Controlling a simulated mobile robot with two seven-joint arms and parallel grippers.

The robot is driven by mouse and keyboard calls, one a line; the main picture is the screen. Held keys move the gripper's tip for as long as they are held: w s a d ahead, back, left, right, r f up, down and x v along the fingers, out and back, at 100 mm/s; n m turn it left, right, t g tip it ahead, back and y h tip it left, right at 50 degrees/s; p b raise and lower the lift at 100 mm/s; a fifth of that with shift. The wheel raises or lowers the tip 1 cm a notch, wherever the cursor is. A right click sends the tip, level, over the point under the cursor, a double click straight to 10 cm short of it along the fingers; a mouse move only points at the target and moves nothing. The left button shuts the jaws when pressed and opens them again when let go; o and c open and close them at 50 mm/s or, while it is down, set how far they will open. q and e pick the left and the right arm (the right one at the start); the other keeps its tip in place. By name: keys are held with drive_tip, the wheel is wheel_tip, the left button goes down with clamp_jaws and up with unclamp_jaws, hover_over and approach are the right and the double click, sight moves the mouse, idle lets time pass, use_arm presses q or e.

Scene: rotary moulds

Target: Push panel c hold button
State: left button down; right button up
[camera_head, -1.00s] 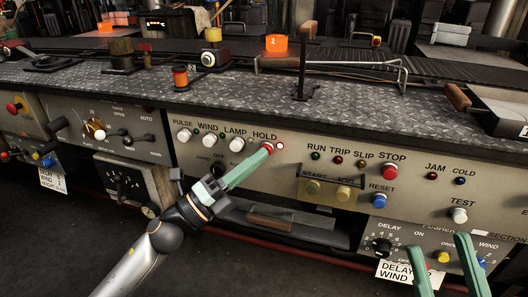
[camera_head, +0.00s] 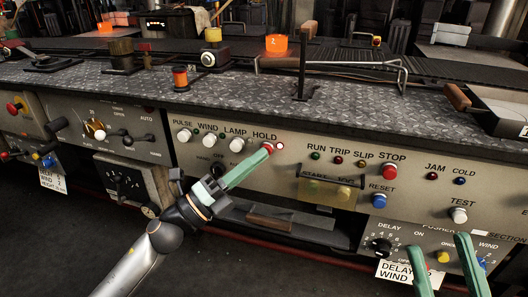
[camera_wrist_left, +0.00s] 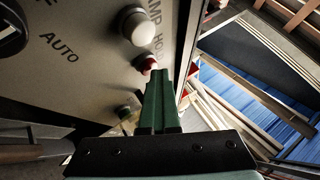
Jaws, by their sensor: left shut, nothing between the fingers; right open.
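The hold button (camera_head: 267,147) is a small red button under the HOLD label on the beige panel. My left gripper (camera_head: 266,153) is shut and empty, its green fingertips at the button from below left and seemingly touching it. The wrist view shows the red button (camera_wrist_left: 149,62) just beyond the closed fingertips (camera_wrist_left: 156,73), which partly hide it; how deep it is pressed I cannot tell. My right gripper (camera_head: 438,244) is open and empty at the lower right.
White PULSE (camera_head: 184,135), WIND (camera_head: 211,138) and LAMP (camera_head: 237,145) knobs are left of the hold button. A red STOP button (camera_head: 390,172) and a clear yellowish guard (camera_head: 326,192) are to the right. A metal worktop (camera_head: 230,98) runs above the panel.

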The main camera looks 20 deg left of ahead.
use_arm(q)
drive_tip(key=shift+w+a, duration=0.1)
drive_tip(key=shift+w, duration=0.15)
idle(0.4)
drive_tip(key=shift+w, duration=0.25)
drive_tip(key=shift+s+f, duration=0.2)
idle(0.5)
drive_tip(key=s, duration=0.6)
drive_tip(key=shift+s, duration=0.1)
idle(1.3)
